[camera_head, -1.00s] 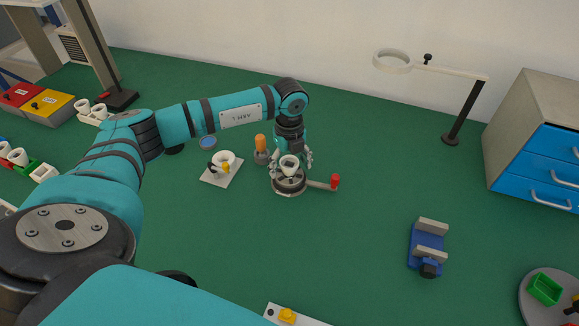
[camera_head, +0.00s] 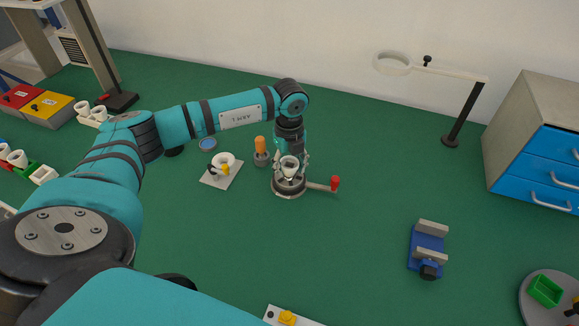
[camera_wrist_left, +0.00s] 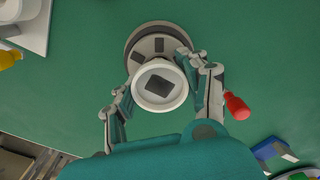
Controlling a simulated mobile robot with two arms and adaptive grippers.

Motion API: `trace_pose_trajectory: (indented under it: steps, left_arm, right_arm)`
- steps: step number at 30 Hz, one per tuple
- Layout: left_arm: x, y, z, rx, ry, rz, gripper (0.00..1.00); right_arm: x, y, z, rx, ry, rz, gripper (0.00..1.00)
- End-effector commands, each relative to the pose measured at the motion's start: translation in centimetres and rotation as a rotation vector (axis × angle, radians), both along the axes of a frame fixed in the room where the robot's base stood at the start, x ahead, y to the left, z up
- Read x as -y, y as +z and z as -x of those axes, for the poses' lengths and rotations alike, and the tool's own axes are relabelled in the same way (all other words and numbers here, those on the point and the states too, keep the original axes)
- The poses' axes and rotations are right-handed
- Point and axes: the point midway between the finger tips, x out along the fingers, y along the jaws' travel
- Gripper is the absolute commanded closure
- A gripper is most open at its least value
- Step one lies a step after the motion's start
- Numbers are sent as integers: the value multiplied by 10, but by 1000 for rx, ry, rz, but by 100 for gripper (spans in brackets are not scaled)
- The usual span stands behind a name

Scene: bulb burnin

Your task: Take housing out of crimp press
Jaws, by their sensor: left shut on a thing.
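The crimp press (camera_head: 288,187) is a round grey base with a side lever ending in a red knob (camera_head: 335,184). It stands on the green table in the middle of the head view, and its round base also shows in the left wrist view (camera_wrist_left: 140,45). The white cup-shaped housing (camera_head: 290,163) sits at the press, with a dark square inside its mouth; it is large in the left wrist view (camera_wrist_left: 160,85). My left gripper (camera_head: 291,162) is shut on the housing, one finger on each side. Whether the housing still touches the press is unclear. My right gripper is not in view.
An orange-handled tool (camera_head: 260,147) stands just left of the press. A white plate with a ring and a yellow part (camera_head: 221,170) lies further left. A blue vise (camera_head: 428,248) stands front right. A magnifier lamp (camera_head: 430,67) stands behind.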

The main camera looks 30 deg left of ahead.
Motion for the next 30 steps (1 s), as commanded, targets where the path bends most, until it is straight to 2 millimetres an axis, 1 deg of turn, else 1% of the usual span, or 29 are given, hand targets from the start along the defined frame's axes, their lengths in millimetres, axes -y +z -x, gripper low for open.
trace_pose_trajectory:
  steps: [5,11,14,17,20,30]
  left_arm:
    - [0,12,-1,3,0,1,86]
    - [-1,32,-1,3,0,-1,86]
    - [2,33,10,-1,-1,0,87]
    - [4,34,21,0,-1,-1,87]
    - [8,34,38,-1,-2,-2,87]
    - [27,41,116,-1,-4,-2,87]
  right_arm:
    - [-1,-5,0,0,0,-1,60]
    - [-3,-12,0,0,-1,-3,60]
    - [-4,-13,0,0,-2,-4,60]
    - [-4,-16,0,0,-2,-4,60]
    - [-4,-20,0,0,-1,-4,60]
    - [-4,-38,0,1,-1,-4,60]
